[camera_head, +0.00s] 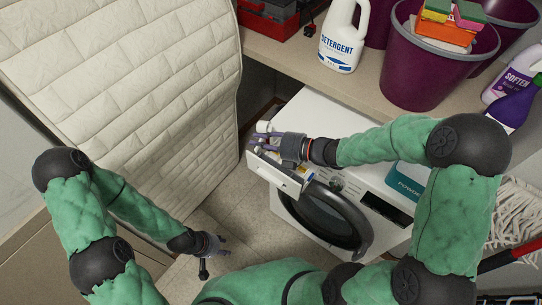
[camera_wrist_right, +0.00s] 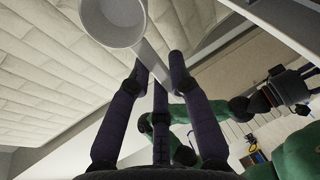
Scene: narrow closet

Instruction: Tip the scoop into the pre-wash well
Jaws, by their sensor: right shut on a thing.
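My right gripper (camera_head: 270,143) is shut on the handle of a white scoop (camera_wrist_right: 150,62). The scoop's round cup (camera_wrist_right: 112,18) sticks out beyond the fingers, and it also shows as a small white shape in the head view (camera_head: 263,127). The gripper hangs over the pulled-out white drawer (camera_head: 282,180) of the washing machine (camera_head: 330,125). The hand covers much of the drawer's inside, so I cannot make out the pre-wash well clearly. I cannot tell what the cup holds. My left gripper (camera_head: 208,260) is low at the left, away from the drawer; its jaws are unclear.
A blue powder box (camera_head: 405,182) stands on the machine beside my right arm. The shelf behind holds a detergent bottle (camera_head: 344,40), purple buckets (camera_head: 430,75) and a softener bottle (camera_head: 510,75). A quilted pale panel (camera_head: 130,90) leans close on the left. A mop (camera_head: 518,210) is at right.

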